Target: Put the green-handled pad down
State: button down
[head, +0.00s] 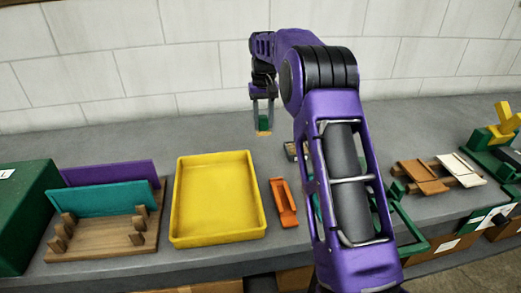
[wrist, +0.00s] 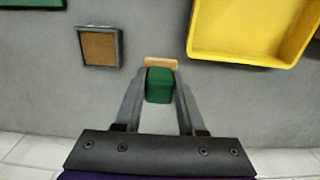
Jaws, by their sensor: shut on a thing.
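My gripper (head: 263,118) is shut on the green handle of the pad (head: 264,124), over the back part of the counter behind the yellow tray. In the wrist view the fingers grip both sides of the green handle (wrist: 159,86), and the pad's tan edge (wrist: 161,64) shows beyond it. The pad hangs tan side down. I cannot tell whether it touches the counter or is slightly above it.
A grey-framed square with a brown inside (wrist: 99,47) lies beside the pad, partly behind my arm in the head view. A yellow tray (head: 178,210), orange tool (head: 284,203) and wooden rack (head: 105,243) stand nearer. Bare grey counter (head: 205,135) surrounds the pad.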

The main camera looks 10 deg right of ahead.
notch_tip(320, 180, down, 10)
jog(key=shift+r+b, duration=0.1)
jog(key=shift+b, duration=0.2)
dwell(0.3)
jog(key=c, duration=0.5)
grip_release()
jog(key=shift+f, duration=0.2)
notch_tip(320, 180, up, 12)
jog(key=shift+r+p, duration=0.2)
jog(key=shift+p, duration=0.3)
